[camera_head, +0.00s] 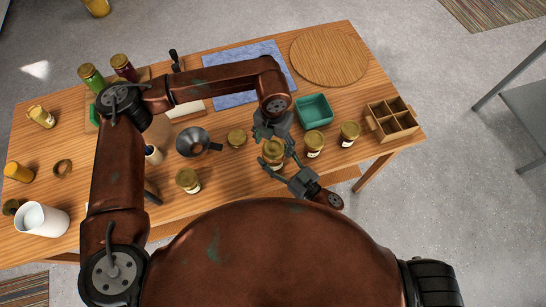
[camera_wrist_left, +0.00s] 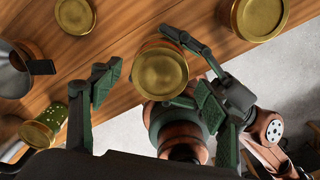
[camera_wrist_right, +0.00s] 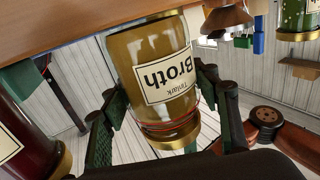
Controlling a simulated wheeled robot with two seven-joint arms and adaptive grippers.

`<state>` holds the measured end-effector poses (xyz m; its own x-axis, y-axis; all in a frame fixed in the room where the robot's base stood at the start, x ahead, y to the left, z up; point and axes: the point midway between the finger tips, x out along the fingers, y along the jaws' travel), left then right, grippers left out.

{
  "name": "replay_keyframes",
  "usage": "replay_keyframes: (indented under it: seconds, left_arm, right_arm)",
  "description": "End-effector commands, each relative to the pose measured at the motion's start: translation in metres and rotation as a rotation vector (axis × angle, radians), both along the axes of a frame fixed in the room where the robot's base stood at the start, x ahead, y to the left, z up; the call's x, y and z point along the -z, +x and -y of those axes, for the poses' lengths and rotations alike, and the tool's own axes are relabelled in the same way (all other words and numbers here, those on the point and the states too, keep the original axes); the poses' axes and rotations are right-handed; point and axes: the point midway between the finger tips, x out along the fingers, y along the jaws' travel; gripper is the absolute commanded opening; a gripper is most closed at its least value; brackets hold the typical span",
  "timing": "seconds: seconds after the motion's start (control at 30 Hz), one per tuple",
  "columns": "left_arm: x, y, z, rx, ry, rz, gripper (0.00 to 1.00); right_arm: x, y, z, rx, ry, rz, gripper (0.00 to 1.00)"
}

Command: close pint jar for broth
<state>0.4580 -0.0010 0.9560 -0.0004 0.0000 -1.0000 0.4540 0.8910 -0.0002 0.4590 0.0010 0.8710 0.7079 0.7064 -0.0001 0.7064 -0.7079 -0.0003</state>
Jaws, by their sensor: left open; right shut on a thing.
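The pint jar of broth (camera_wrist_right: 163,70) has a "Broth" label and shows upside down in the right wrist view. A gold lid (camera_wrist_left: 160,72) covers its top; whether it is tight I cannot tell. My left gripper (camera_head: 270,132) is open above the jar. In the left wrist view its fingers (camera_wrist_left: 158,98) are wide apart, with the lid between them and clear of both.
Gold-lidded jars (camera_head: 314,145) (camera_head: 349,133) stand just right of the jar, and another (camera_head: 188,181) stands to the left. A round gold piece (camera_head: 237,137), perhaps a loose lid, lies near the funnel (camera_head: 193,142). A green tray (camera_head: 314,111) and wooden divided box (camera_head: 392,119) are beyond.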

Motion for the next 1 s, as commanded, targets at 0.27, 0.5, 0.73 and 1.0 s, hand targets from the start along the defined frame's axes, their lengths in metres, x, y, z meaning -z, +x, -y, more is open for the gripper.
replay_keyframes:
  seconds: [0.27, 0.5, 0.73, 1.0]
  left_arm:
    - [0.0101, 0.0, -0.0001, 0.0, 0.0, 0.0, 0.69]
    - [0.0098, 0.0001, -0.0002, 0.0, 0.0, 0.0, 0.64]
    - [0.0096, 0.0001, -0.0002, 0.0, 0.0, 0.0, 0.48]
    - [0.0096, 0.0002, -0.0002, 0.0, 0.001, 0.0, 0.3]
  right_arm:
    - [0.0004, 0.0001, 0.0002, 0.0, -0.001, -0.001, 0.0]
    - [0.0005, 0.0001, 0.0002, 0.0, -0.001, -0.001, 0.0]
    - [0.0005, 0.0001, 0.0002, 0.0, -0.001, -0.001, 0.0]
    - [0.0004, 0.0001, 0.0002, 0.0, -0.001, -0.001, 0.0]
